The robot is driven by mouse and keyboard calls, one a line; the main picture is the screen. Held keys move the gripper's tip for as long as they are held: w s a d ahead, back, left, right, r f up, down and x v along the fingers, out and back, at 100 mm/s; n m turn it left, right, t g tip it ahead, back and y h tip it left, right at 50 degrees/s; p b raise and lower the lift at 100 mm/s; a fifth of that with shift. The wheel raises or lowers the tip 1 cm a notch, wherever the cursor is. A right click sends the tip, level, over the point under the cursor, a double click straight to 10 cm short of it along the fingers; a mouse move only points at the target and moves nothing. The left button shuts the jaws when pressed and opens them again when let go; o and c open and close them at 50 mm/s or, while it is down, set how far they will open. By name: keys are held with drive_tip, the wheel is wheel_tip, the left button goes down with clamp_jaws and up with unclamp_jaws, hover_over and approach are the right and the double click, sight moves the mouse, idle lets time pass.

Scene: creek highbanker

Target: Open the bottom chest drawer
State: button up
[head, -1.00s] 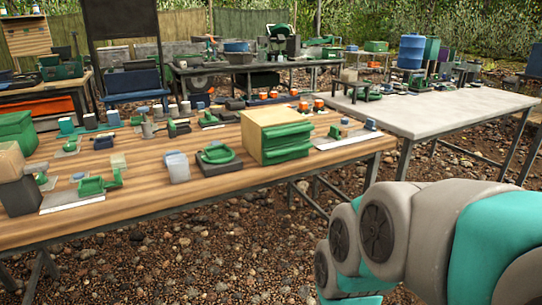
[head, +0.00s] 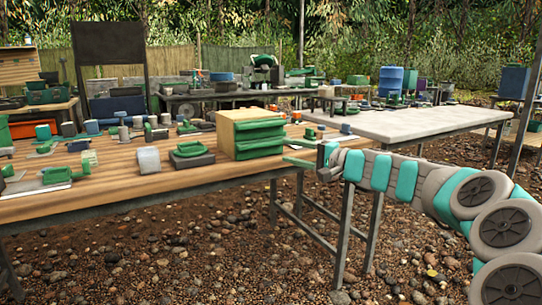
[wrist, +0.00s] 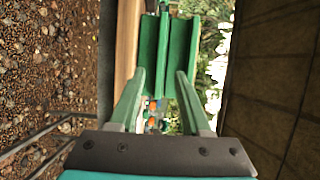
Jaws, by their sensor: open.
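The chest (head: 228,136) is a light wooden box with green drawer fronts, standing near the right end of the wooden table. The bottom drawer (head: 259,153) is the lowest green front and looks closed. In the wrist view, turned on its side, the green drawer fronts (wrist: 183,50) show beyond my fingers, with the table side to the left. My gripper (head: 303,154) is just right of the chest, pointing at its front. In the wrist view my gripper (wrist: 160,74) is open with nothing between the fingers. I cannot tell whether a fingertip touches a drawer.
The wooden table (head: 150,185) holds a green clamp-like item (head: 191,152) and a grey block (head: 149,160) left of the chest. A pale table (head: 400,125) stands behind to the right. Gravel ground (head: 180,265) lies open in front.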

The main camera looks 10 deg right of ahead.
sight(265, 145)
drive_tip(key=x, duration=0.7)
drive_tip(key=shift+w+a, duration=0.2)
drive_tip(key=shift+w, duration=0.15)
clamp_jaws()
idle(1.1)
